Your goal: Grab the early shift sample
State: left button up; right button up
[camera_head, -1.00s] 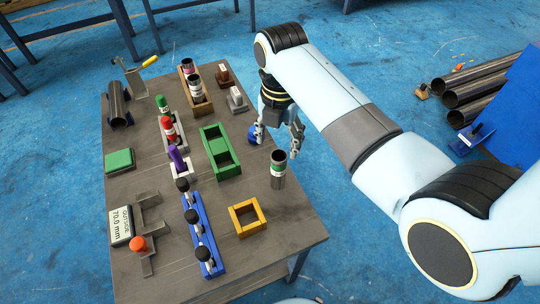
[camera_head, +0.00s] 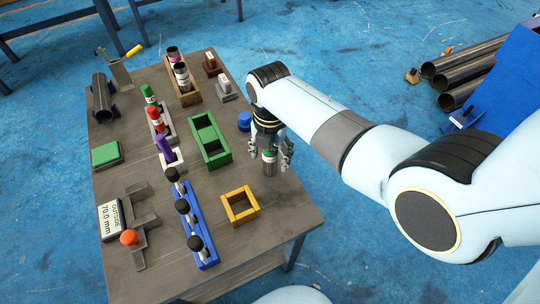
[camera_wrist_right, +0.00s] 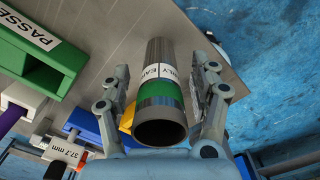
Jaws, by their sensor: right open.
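The early shift sample is a grey metal tube (camera_head: 269,168) with a white label and a green band, standing upright near the table's right edge. In the right wrist view the tube (camera_wrist_right: 160,108) shows its open, hollow end, and part of the word "EARLY" reads on its label. My right gripper (camera_head: 270,158) is open, with one finger on each side of the tube. In the wrist view a gap shows between the tube and each finger of the gripper (camera_wrist_right: 165,80). My left gripper is not in view.
A yellow square frame (camera_head: 240,220) and a green tray (camera_head: 222,158) stand near the tube. A blue round object (camera_head: 244,121) is just behind my gripper. A blue rack (camera_head: 211,257) with black-knobbed pieces lies further left. The table's right edge is close.

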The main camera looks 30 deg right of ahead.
grip_shut()
dwell(0.3)
